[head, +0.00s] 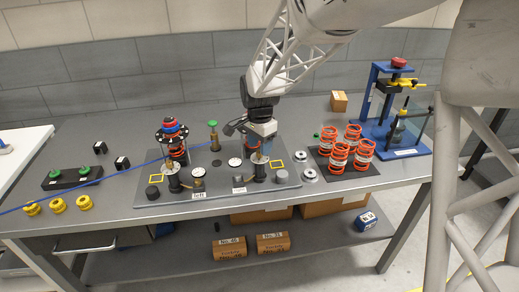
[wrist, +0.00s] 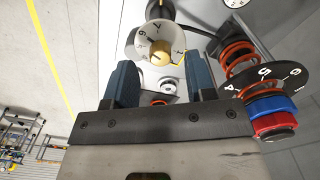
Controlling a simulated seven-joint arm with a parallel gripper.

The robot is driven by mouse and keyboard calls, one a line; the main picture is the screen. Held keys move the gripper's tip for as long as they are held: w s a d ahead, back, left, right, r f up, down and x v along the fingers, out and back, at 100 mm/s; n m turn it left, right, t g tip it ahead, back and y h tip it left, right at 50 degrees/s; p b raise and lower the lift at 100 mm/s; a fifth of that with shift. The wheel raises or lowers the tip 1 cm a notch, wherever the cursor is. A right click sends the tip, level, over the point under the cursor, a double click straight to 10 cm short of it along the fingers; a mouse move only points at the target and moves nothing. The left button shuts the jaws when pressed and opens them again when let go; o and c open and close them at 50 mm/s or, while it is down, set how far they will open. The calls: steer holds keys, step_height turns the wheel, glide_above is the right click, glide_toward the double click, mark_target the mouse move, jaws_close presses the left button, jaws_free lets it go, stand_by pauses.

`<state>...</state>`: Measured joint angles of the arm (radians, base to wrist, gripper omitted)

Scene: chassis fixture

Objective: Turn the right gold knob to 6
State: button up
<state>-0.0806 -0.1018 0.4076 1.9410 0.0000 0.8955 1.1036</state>
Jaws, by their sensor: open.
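The right gold knob (wrist: 160,57) is in the wrist view, at the centre of a white dial (wrist: 136,40) with black digits, among them a 6 or 9 and a 7. The digit at any pointer is too small to read. In the head view my gripper (head: 264,146) is over the right-hand assembly on the grey base plate (head: 222,190) and hides most of the knob.
The left assembly has a black numbered disc with a red and blue cap (head: 171,128); it stands close by. Orange springs (head: 338,155) and a blue press (head: 402,140) stand to the right. Yellow rings (head: 57,205) lie at the left. A blue cable (head: 105,178) crosses the table.

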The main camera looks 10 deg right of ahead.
mark_target(259, 152)
steer(key=shift+r, duration=2.7)
steer(key=shift+s+d+r, duration=0.15)
steer(key=shift+s+r, duration=0.1)
steer(key=shift+s, duration=0.2)
steer(key=s+d+r+n+t, duration=0.1)
steer(key=s+n, duration=0.4)
steer(key=s, duration=1.1)
steer(key=s+d+r+n+t, duration=0.1)
steer(key=s+d+r+n, duration=0.2)
steer(key=s, duration=1.3)
steer(key=d+n, duration=0.1)
steer(key=n, duration=0.2)
steer(key=shift+s+n+t, duration=0.25)
steer(key=shift+n+t, duration=0.05)
steer(key=shift+d+r, duration=0.1)
